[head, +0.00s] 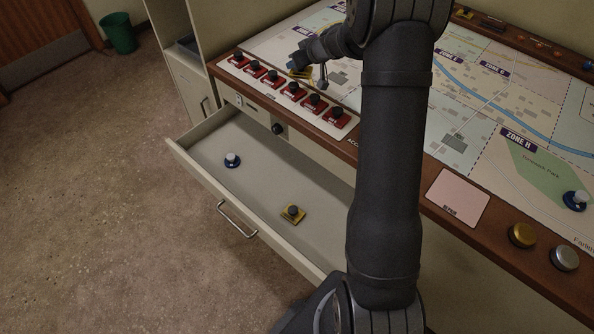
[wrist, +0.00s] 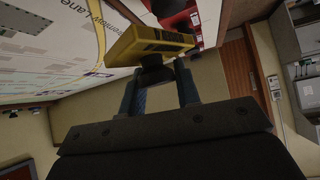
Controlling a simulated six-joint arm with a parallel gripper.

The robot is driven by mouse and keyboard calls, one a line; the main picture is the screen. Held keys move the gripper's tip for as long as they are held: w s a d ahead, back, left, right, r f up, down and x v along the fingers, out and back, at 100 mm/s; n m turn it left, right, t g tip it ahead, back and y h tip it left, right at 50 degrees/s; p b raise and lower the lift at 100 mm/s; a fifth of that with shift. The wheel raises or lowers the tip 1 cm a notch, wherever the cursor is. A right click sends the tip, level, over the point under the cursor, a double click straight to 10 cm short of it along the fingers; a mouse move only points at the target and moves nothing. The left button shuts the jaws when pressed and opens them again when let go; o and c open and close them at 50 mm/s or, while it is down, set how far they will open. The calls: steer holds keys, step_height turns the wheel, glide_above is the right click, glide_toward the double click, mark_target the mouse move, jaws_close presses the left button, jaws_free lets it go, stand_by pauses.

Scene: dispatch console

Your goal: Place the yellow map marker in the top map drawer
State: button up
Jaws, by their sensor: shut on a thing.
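My gripper (head: 307,75) is at the map's edge, beyond the row of red markers in the head view. It is shut on a yellow map marker (head: 299,73). In the wrist view my gripper's two fingers (wrist: 155,82) pinch the dark knob of the yellow marker (wrist: 152,40), whose yellow base points away from the gripper. The map drawer (head: 255,180) stands open below the console edge. My arm hides the drawer's right end.
Several red markers (head: 294,89) stand in a row on a white strip between the map and drawer. A blue marker (head: 575,201) stands on the map at right. A gold button (head: 522,234) and a silver button (head: 565,258) are near the front edge. Much drawer floor is bare.

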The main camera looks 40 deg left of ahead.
steer(key=s+a+f+n+g, duration=0.2)
steer(key=s+a+n+g, duration=0.2)
steer(key=s+a, duration=1.1)
steer(key=m+t, duration=0.5)
glide_toward(254, 172)
steer(key=shift+x, duration=2.1)
steer(key=shift+w, duration=0.1)
steer(key=o, duration=1)
steer(key=shift+f, duration=0.1)
steer(key=shift+c, duration=0.2)
